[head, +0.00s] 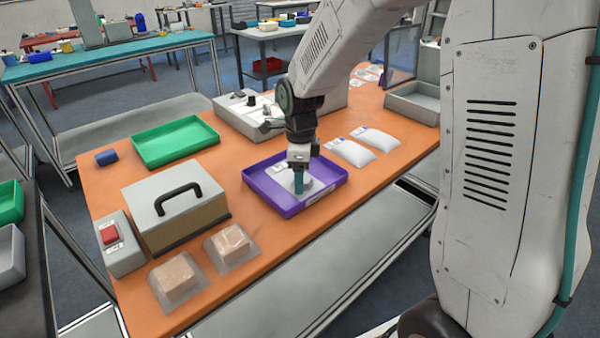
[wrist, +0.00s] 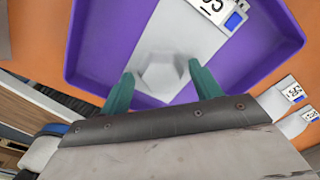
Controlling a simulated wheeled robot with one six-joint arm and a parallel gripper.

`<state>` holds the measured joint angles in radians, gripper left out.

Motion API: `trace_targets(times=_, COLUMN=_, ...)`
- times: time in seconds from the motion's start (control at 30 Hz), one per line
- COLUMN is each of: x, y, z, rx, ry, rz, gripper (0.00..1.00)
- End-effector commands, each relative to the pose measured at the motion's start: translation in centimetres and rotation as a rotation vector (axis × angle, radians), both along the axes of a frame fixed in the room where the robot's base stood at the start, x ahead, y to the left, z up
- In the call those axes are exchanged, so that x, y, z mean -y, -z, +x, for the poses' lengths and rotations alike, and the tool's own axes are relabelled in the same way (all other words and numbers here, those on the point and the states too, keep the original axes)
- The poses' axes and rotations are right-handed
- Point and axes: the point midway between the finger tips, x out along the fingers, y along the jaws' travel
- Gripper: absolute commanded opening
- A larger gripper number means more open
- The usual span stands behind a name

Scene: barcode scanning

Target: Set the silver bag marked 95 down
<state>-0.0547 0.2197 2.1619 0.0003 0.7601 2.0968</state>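The silver bag (head: 287,180) lies in the purple tray (head: 258,196), beneath my gripper. In the wrist view the bag (wrist: 182,42) has a raised faceted lump near its lower end. A label at its upper end, turned in the picture, appears to read 95. My gripper (head: 298,190) reaches down into the tray. In the wrist view the teal fingers of my gripper (wrist: 161,72) stand apart on either side of the lump, with narrow gaps visible. The fingers partly cover the bag in the head view.
Two pale labelled bags (head: 364,148) lie to the right of the tray. A green tray (head: 175,143), a lidded box with a black handle (head: 175,205), a red-button box (head: 119,245) and clear-wrapped packs (head: 176,280) are to the left. A grey machine (head: 240,115) stands behind.

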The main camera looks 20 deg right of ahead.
Motion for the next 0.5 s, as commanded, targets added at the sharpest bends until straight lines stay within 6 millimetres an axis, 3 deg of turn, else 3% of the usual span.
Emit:
trace_targets(times=0.27, x=0.0, y=-0.3, z=0.0, rx=0.001, ry=0.0, rz=0.0, gripper=0.63)
trace_targets(times=0.5, x=0.0, y=-4.1, z=0.1, rx=0.007, ry=0.0, rz=0.0, gripper=0.63)
